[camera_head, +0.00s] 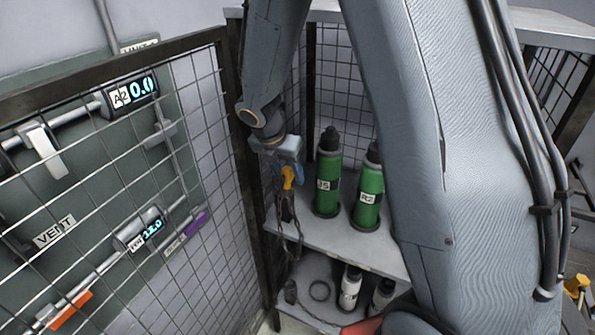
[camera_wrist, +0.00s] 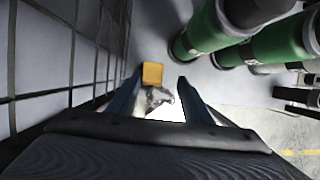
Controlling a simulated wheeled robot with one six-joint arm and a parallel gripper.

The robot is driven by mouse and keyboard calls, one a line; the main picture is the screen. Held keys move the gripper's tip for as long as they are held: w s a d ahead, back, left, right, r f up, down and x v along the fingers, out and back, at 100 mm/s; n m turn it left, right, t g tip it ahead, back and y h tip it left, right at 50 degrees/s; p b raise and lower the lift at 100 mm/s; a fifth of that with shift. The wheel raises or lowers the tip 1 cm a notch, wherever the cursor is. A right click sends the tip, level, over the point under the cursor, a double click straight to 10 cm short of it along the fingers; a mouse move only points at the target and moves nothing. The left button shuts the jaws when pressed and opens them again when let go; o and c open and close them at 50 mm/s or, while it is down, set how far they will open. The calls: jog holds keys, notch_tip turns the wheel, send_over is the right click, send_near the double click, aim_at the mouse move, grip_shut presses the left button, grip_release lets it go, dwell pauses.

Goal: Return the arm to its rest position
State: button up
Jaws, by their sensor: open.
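My gripper (camera_head: 286,170) hangs from the arm in front of the shelf's left post, close to the mesh. In the wrist view its two blue fingers (camera_wrist: 161,78) stand apart. A yellow-orange block (camera_wrist: 152,72) shows between the fingertips, nearer the left one, with a grey metal piece just below it. I cannot tell whether a finger touches it. In the head view an orange piece (camera_head: 288,178) shows at the fingertips, with a dark piece and a hanging chain (camera_head: 300,228) below. My arm is bent, coming down from the top of the picture.
Two green bottles (camera_head: 327,183) (camera_head: 368,196) stand on the shelf (camera_head: 345,240) right of my gripper. White bottles (camera_head: 349,288) and a dark ring stand lower. A mesh panel (camera_head: 205,110) and a wall board with gauges (camera_head: 133,93) are on the left.

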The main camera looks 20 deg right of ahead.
notch_tip(320, 180, up, 6)
jog(key=a+r+t, duration=0.1)
jog(key=a, duration=0.1)
jog(key=s+f+m+g+y+b, duration=0.1)
jog(key=s+f+m+b, duration=0.4)
jog(key=s+m, duration=0.3)
jog(key=s+d+f+m+g+y+b, duration=0.1)
jog(key=s+f+m+b, duration=0.5)
jog(key=m, duration=1.1)
notch_tip(320, 180, down, 2)
jog(key=shift+s+d+f+m+y, duration=0.15)
jog(key=shift+s+d+m+y, duration=0.15)
jog(key=shift+s+y, duration=0.65)
jog(key=shift+s+a+f+m+h+b, duration=0.1)
jog(key=shift+s+m+h+b, duration=0.2)
jog(key=shift+s+m, duration=0.35)
jog(key=shift+c, duration=0.3)
